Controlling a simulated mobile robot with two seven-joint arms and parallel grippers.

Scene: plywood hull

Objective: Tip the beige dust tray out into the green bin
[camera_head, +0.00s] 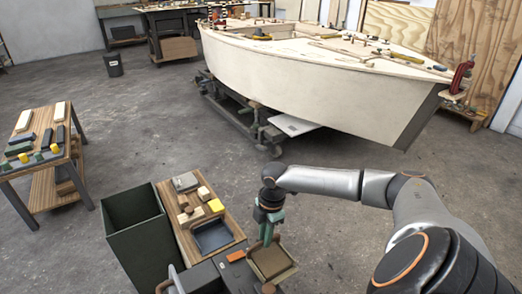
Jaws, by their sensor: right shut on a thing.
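The beige dust tray (273,263) is at the lower middle of the head view, to the right of the wooden bench top. It looks roughly level, with a brownish inside; I cannot tell how much dust it holds. My right gripper (267,238) comes down from above and is shut on the tray at its far edge. The green bin (136,240) is a tall, dark green, open box at the lower left. It stands apart from the tray, with the wooden bench between them. My left gripper cannot be made out.
The wooden bench top (181,225) carries small blocks, a yellow block (216,206) and a dark blue tray (212,236). A side table (45,150) with sanding blocks stands at left. The boat hull (320,85) fills the back. Open floor lies between.

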